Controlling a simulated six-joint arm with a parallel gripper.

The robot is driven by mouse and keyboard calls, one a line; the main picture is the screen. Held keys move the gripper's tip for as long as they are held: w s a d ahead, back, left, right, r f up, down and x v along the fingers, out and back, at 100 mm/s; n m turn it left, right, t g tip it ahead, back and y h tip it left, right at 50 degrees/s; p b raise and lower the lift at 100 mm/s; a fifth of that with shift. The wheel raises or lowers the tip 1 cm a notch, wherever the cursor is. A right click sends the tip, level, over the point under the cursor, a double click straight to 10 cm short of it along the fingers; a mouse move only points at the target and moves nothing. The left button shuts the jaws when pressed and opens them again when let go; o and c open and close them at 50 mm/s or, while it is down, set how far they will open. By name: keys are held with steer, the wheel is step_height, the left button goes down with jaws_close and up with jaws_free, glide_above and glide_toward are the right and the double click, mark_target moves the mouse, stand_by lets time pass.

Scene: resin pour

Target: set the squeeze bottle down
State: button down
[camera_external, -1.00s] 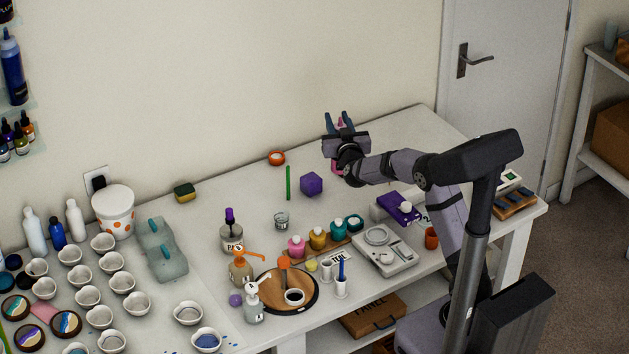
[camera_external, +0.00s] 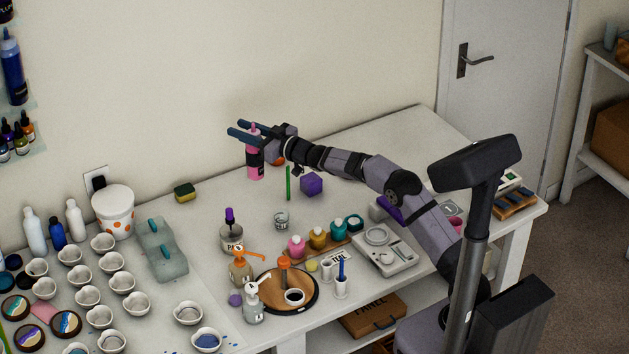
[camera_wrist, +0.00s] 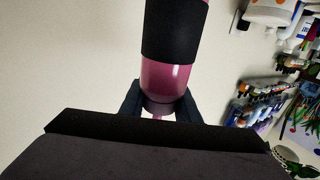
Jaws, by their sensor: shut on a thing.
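The squeeze bottle (camera_external: 255,172) is pink with a black band around its middle. It hangs upright near the back edge of the table. My gripper (camera_external: 240,132) is shut on its upper end, fingers pointing left. I cannot tell whether its base touches the tabletop. In the wrist view the bottle (camera_wrist: 165,80) rises from between the dark fingers (camera_wrist: 160,108), with its narrow end toward the gripper.
An orange-rimmed jar (camera_external: 280,160) is partly hidden behind my gripper. A yellow-green sponge (camera_external: 185,193) lies left. White tabletop (camera_external: 225,195) is clear between sponge and bottle.

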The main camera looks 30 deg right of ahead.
mark_target(258, 173)
step_height(258, 173, down, 12)
steer(key=a+y, duration=0.1)
steer(key=a, duration=0.1)
steer(key=shift+w+a+r+n+g+p, duration=0.2)
steer(key=shift+w+a+n+g+p, duration=0.1)
steer(key=shift+n, duration=0.1)
stand_by(0.5)
steer(key=shift+f, duration=0.1)
steer(key=shift+f, duration=0.15)
steer(key=c, duration=1.3)
jaws_free()
steer(key=shift+c, duration=0.2)
steer(key=shift+r, duration=0.2)
steer(key=shift+b+v, duration=1.65)
steer(key=shift+v, duration=4.4)
steer(key=shift+d+f, duration=0.1)
